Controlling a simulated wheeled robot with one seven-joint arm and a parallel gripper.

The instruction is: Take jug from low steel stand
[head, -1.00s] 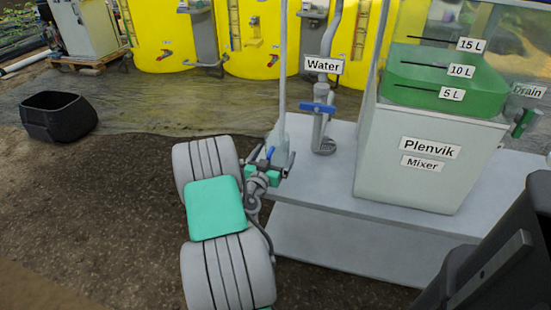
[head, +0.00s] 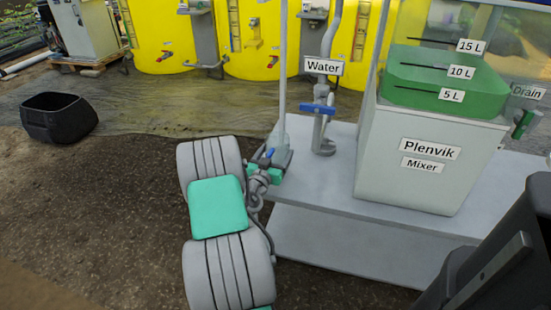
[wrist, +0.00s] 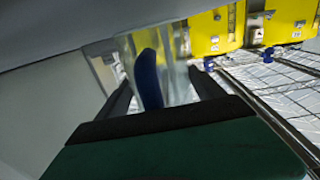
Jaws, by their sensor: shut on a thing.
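The jug (wrist: 178,68) is clear, with a blue handle (wrist: 148,78) that stands between my dark fingers in the wrist view. In the head view the jug (head: 284,158) is small and partly hidden by my gripper, at the left end of the low steel stand (head: 340,185). My gripper (head: 268,160) is shut on the jug's handle; it also shows in the wrist view (wrist: 165,85). The jug looks upright. Whether its base touches the stand is hidden.
The grey Plenvik mixer (head: 415,170), with green liquid in its clear top, stands on the stand to the right. A water pipe with a blue valve (head: 318,108) rises behind the jug. A black bin (head: 58,118) is on the ground at left. Yellow tanks (head: 160,35) stand behind.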

